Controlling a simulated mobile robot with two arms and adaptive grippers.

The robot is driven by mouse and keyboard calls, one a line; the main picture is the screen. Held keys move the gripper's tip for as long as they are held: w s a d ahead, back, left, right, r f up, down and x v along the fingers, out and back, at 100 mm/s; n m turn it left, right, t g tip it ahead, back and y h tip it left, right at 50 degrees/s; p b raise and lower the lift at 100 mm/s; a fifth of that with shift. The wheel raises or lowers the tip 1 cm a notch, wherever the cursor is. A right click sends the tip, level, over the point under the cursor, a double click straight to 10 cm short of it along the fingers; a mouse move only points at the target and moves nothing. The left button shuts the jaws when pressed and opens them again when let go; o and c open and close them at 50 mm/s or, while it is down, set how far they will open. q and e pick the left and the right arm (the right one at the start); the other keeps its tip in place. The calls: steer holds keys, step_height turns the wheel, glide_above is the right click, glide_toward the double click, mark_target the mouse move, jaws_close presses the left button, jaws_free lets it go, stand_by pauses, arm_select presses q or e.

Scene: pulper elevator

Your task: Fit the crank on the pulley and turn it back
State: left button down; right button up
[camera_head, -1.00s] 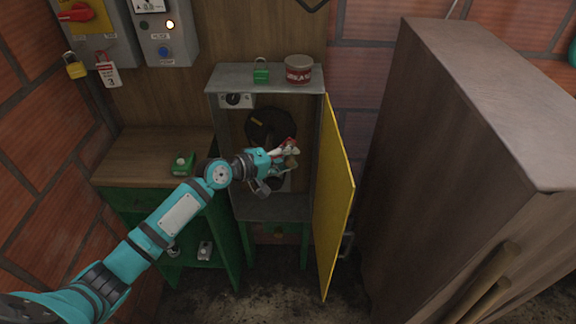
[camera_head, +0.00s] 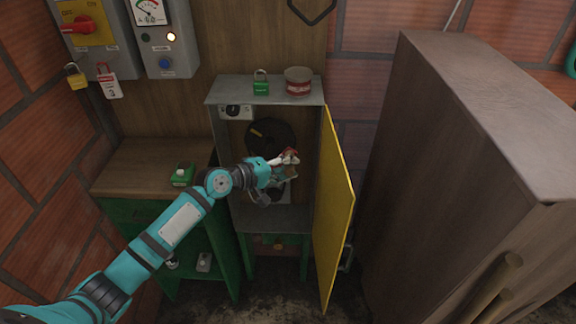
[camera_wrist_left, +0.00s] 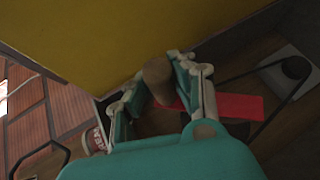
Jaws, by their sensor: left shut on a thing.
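The dark round pulley (camera_head: 270,136) sits inside the open grey cabinet, partly hidden behind my left gripper. My left gripper (camera_head: 287,164) reaches into the cabinet in front of the pulley's lower right. It is shut on the crank. In the left wrist view the crank's wooden handle (camera_wrist_left: 157,74) stands between the fingers of my left gripper (camera_wrist_left: 172,88), and its red arm (camera_wrist_left: 235,106) extends to the right. Whether the crank is seated on the pulley's shaft is hidden. My right gripper is not in view.
The yellow door (camera_head: 333,205) stands open just right of my left gripper. A green padlock (camera_head: 261,84) and a red-and-white can (camera_head: 298,81) stand on the cabinet top. A wooden bench (camera_head: 150,163) is at left; a large brown cabinet (camera_head: 440,150) fills the right.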

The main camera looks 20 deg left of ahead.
mark_target(285, 154)
arm_select(q)
steer(key=shift+w+a+r+b, duration=0.1)
steer(key=shift+w+a+b, duration=0.1)
steer(key=shift+w+b, duration=0.4)
steer(key=shift+w+a+f+b, duration=0.1)
steer(key=shift+w+a+b, duration=0.15)
steer(key=shift+w, duration=0.55)
steer(key=shift+w+a+r+b, duration=0.1)
steer(key=shift+w+a+b, duration=0.05)
steer(key=shift+w+b, duration=0.45)
stand_by(2.7)
stand_by(0.4)
steer(key=shift+a+b, duration=0.2)
steer(key=shift+b, duration=0.4)
steer(key=shift+s+a+r+n+t+h+b, duration=0.1)
steer(key=shift+a+r+n+t+h+b, duration=0.2)
steer(key=shift+b, duration=0.8)
steer(key=shift+a+r, duration=0.15)
steer(key=shift+a, duration=0.05)
